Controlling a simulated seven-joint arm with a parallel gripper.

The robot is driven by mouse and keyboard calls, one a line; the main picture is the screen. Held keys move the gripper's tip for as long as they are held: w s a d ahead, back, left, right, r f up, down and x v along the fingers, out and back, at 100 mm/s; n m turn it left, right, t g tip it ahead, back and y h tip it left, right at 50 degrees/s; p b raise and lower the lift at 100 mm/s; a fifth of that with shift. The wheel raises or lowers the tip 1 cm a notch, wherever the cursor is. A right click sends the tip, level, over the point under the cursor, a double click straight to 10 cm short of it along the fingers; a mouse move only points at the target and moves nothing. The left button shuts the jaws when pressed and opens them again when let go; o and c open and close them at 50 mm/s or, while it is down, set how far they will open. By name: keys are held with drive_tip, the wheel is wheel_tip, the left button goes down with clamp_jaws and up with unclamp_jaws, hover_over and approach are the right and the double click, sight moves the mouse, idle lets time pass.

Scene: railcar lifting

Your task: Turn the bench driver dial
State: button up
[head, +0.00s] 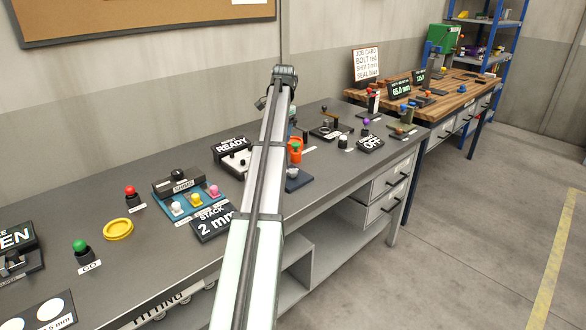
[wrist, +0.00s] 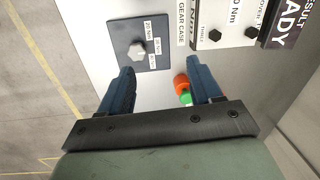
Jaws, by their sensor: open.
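The bench driver dial is a light grey knob (wrist: 137,50) on a dark plate (wrist: 125,28) with white Nm labels, upper left in the wrist view. A dark plate (head: 300,181) in the head view, partly behind my arm, looks like the same one. My gripper (wrist: 162,66) is open, its two blue fingers spread wide. The knob shows beyond the left fingertip, and nothing is held. An orange and green object (wrist: 182,88) shows between the fingers, below their level. My arm hides the gripper in the head view.
A READY sign (head: 231,143) and a black-knobbed panel (head: 238,163) stand left of my arm. A blue tray with coloured knobs (head: 190,198) and a yellow ring (head: 118,229) lie farther left. Small fixtures, including a crank (head: 328,122), stand to the right.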

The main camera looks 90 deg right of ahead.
drive_tip(key=m, duration=0.1)
hover_over(293, 170)
drive_tip(key=f+g, duration=0.1)
drive_tip(key=shift+y, duration=0.3)
wheel_tip(293, 170, down, 14)
drive_tip(key=shift+r, duration=0.25)
drive_tip(key=c, duration=1)
drive_tip(key=shift+c, duration=0.2)
